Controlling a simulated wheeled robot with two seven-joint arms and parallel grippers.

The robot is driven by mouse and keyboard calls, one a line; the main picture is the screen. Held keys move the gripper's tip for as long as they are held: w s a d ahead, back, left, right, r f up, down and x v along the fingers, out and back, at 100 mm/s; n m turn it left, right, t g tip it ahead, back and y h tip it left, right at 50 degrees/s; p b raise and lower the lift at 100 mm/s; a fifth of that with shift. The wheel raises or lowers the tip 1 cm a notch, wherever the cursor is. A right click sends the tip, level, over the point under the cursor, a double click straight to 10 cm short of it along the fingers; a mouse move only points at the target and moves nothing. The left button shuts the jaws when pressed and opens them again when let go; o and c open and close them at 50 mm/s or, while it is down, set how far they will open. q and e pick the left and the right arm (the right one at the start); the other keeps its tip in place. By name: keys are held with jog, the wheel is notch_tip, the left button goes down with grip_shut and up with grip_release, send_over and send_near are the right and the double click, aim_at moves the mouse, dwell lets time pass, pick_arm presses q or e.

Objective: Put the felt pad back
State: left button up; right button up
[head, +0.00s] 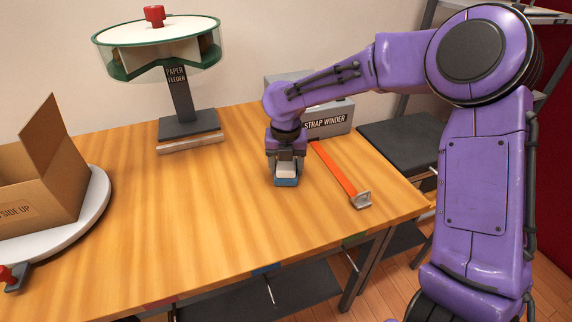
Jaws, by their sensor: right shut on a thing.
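My right gripper (286,162) points down over the right half of the wooden table (190,215). It is shut on a small block with a blue lower part and a pale grey upper part, which I take to be the felt pad (286,181). The fingers hide part of the pad. I cannot tell whether its underside touches the table. My left gripper is not in view.
An orange strap (338,172) with a metal end lies right of my gripper, running from the grey strap winder (335,122). The paper feeder (182,122) stands at the back. An open cardboard box (40,200) sits on a round white plate (85,218) at left. The middle table is clear.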

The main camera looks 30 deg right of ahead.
aim_at(286, 164)
jog(key=shift+f, duration=0.1)
jog(key=o, duration=1)
jog(key=r, duration=0.8)
jog(key=s+a+r+p, duration=0.1)
jog(key=r, duration=0.3)
jog(key=shift+s+r, duration=0.1)
